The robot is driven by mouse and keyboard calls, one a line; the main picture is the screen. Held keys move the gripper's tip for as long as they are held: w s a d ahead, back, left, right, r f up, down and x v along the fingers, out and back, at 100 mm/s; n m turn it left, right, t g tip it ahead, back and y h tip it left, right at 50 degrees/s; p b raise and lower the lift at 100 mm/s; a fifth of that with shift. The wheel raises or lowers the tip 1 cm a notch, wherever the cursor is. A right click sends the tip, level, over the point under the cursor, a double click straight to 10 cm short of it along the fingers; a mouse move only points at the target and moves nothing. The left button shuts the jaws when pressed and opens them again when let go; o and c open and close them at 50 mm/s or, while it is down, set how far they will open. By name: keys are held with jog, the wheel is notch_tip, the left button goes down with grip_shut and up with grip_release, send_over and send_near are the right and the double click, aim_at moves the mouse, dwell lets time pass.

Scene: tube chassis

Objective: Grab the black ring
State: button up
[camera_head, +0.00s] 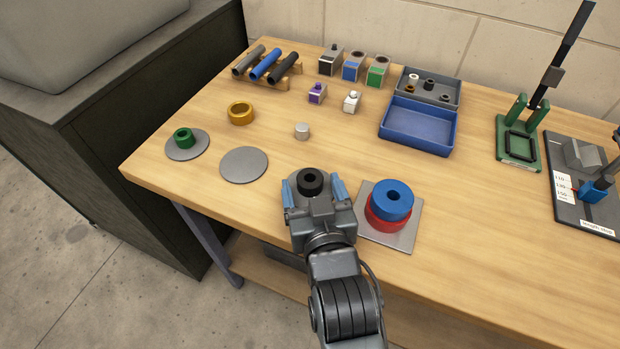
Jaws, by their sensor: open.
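The black ring (310,176) sits near the front edge of the table, and a grey round plate (297,173) shows behind it. My gripper (313,190) is open, with one blue-sided finger to the left of the black ring and one to the right. The ring appears between the fingers in this view. I cannot tell whether the fingers are level with it or touching it. The gripper body hides the area in front of the ring.
A blue ring on a red ring (389,217) stands on a square plate (410,235) close to my gripper's right. An empty grey disc (244,164), a green ring (184,138) and a yellow ring (241,113) lie left. A blue tray (418,128) is behind right.

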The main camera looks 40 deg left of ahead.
jog(key=shift+c, duration=0.4)
jog(key=c, duration=1)
jog(key=shift+c, duration=0.5)
jog(key=shift+r, duration=0.15)
